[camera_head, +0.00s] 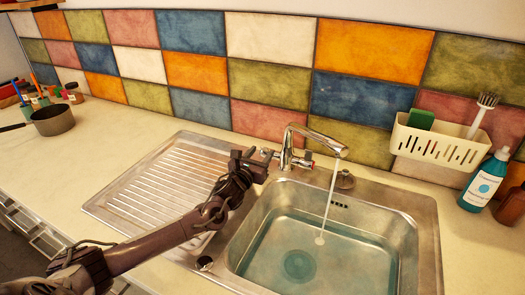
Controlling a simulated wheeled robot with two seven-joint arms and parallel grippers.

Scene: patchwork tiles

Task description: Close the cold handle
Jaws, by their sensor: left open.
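A chrome tap (290,145) stands behind the sink (427,215), and water runs from its spout into the basin. A handle with a red mark (308,157) is on the tap's right side. A second handle (267,154) is on its left side, partly hidden by my gripper; I take it for the cold handle, but its colour mark does not show. My left gripper (256,163) is open right beside this left handle. I cannot tell whether it touches it. My right gripper is not in view.
The ribbed drainboard (150,190) lies under my left arm. A white caddy (440,147) with a green sponge and a brush hangs on the tiled wall. A blue soap bottle (484,184) stands at the right. A saucepan (52,121) stands at the far left.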

